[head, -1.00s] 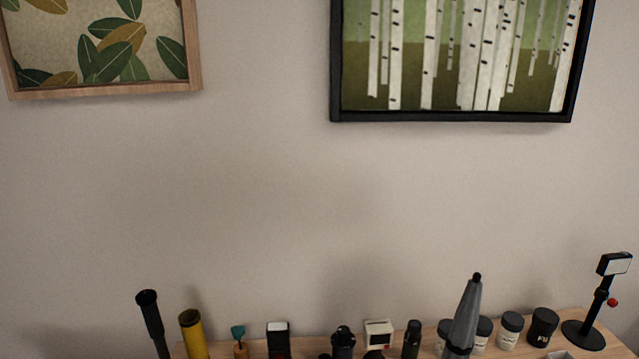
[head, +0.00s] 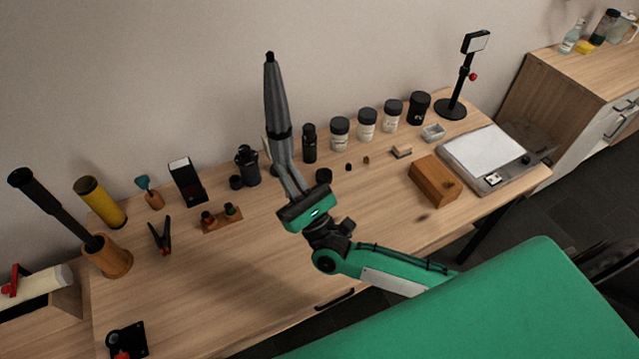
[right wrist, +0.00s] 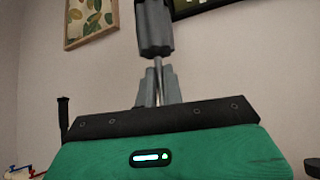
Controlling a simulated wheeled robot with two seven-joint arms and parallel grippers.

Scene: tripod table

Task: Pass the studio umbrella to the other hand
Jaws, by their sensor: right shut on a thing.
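The studio umbrella (head: 275,97) is a folded grey umbrella with a black tip and a black band. It stands nearly upright above the table in the head view, its tip against the wall behind. My right gripper (head: 289,178) is shut on its lower end, over the middle of the table. In the right wrist view the umbrella's grey folds (right wrist: 154,30) rise above the gripper's fingers (right wrist: 158,84), which close around a thin shaft. The left gripper does not show in either view.
A wooden holder (head: 107,258) with a black tube stands at left, beside a yellow cylinder (head: 101,203). Jars (head: 367,124) line the back. A wooden block (head: 434,181), a light pad (head: 488,157) and a black stand (head: 453,108) are at right. The table's front middle is clear.

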